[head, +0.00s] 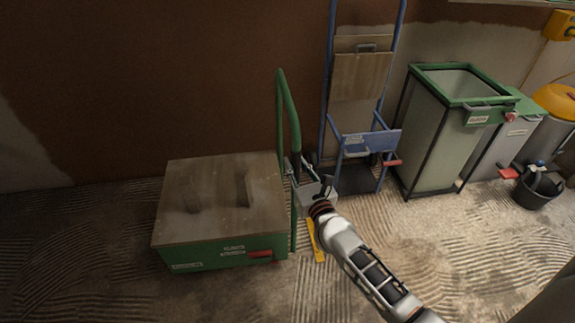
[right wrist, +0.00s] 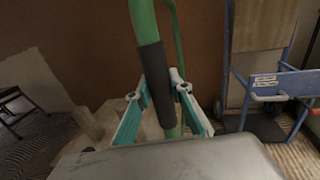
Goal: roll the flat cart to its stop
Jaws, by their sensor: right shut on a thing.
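The flat cart has a worn wooden deck (head: 215,175) on a green frame (head: 210,257) with small labels and a red lever (head: 260,254). Its green push handle (head: 288,103) rises at the deck's right end. My right gripper (head: 297,168) is shut on this handle. In the right wrist view, its teal-lined fingers (right wrist: 158,88) stand on both sides of the handle's dark grip sleeve (right wrist: 156,75). A yellow strip (head: 316,240) lies on the floor just right of the cart, partly behind my arm. My left gripper is not in view.
A blue hand truck (head: 370,140) stands behind my right gripper, against the brown wall. Right of it are a green-rimmed bin (head: 432,135), a yellow-lidded container (head: 557,103) and a black bucket (head: 538,190). The ridged floor in front is mostly clear.

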